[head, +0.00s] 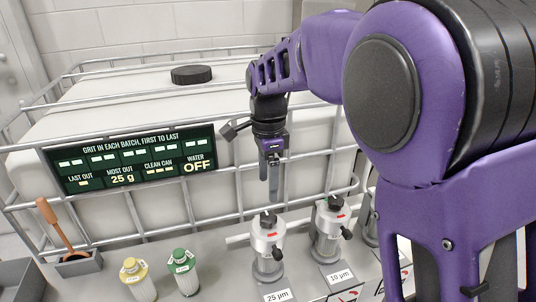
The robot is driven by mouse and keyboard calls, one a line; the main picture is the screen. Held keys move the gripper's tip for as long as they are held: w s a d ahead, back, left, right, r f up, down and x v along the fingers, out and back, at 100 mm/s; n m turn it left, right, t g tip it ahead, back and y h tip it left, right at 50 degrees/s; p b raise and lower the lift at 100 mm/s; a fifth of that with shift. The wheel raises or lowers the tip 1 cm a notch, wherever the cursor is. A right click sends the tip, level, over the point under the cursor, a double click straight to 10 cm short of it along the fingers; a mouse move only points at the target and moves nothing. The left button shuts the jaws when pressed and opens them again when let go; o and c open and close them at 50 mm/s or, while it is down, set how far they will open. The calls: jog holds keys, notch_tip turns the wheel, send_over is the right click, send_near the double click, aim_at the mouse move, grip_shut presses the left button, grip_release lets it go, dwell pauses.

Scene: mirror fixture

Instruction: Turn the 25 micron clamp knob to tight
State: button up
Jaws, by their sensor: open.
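The 25 micron unit is a silver housing (266,243) on the bench, behind a label (277,296) reading 25 µm. A black knob (268,219) sits on its top, with a red mark on the housing below it. A second small black knob (277,253) sticks out at its right side. I cannot tell from here which of the two is the clamp knob, or how it is set. My gripper (269,190) points down above the top knob, apart from it. It is open, seen nearly edge-on, with nothing visible between the fingers.
A similar 10 µm unit (328,240) stands close on the right, and another is partly hidden by my arm. A yellow-capped bottle (136,275), a green-capped bottle (183,270) and a wooden-handled tool (60,228) stand left. A caged white tank (185,110) and display panel (130,160) stand behind.

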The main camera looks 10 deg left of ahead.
notch_tip(320, 180, up, 7)
dwell(0.3)
